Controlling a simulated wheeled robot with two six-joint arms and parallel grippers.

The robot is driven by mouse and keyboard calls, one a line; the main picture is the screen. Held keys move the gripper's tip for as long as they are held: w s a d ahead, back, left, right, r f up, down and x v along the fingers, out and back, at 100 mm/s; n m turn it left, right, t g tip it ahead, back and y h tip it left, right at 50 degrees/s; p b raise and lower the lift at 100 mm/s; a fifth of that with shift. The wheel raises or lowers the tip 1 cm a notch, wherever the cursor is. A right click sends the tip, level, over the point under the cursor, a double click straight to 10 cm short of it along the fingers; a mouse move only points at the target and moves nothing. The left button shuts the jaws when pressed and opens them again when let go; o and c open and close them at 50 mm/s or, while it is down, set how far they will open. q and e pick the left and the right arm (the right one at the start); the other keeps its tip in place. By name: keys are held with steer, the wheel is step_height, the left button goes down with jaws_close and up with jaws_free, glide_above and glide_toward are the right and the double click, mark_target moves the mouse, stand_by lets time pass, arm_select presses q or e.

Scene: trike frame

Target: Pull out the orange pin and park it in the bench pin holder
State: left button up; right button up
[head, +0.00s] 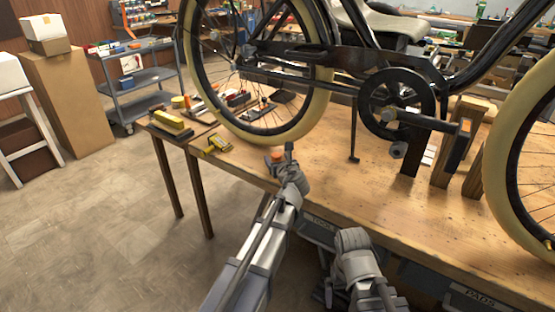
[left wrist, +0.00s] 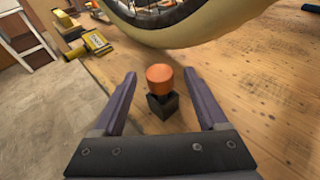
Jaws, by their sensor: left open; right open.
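An orange cylinder-shaped pin head (left wrist: 160,78) stands upright on a small black block (left wrist: 163,105) on the bench. In the head view the orange head (head: 277,156) shows near the bench's left front edge, partly behind my left gripper (head: 287,151). In the left wrist view my left gripper (left wrist: 158,74) is open, with a finger on each side of the orange head and a gap on both sides. Whether the pin is seated in the block is hidden. My right gripper (head: 352,240) is low at the bench's front edge; its fingers are hard to make out, and no held object shows.
A trike frame with cream tyres (head: 312,110) stands over the wooden bench (head: 330,185). Dark and wooden supports (head: 443,160) with a small orange patch stand at the right. Yellow and black tools (head: 217,144) lie at the left corner. The bench middle is clear.

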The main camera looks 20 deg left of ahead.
arm_select(q)
steer(key=p+v, duration=0.2)
steer(key=v, duration=0.6)
steer(key=shift+w, duration=0.15)
stand_by(0.4)
steer(key=b+x, duration=0.2)
steer(key=x, duration=0.6)
steer(key=shift+f, duration=0.1)
steer(key=shift+r+p, duration=0.4)
steer(key=shift+r, duration=0.15)
steer(key=shift+f, duration=0.2)
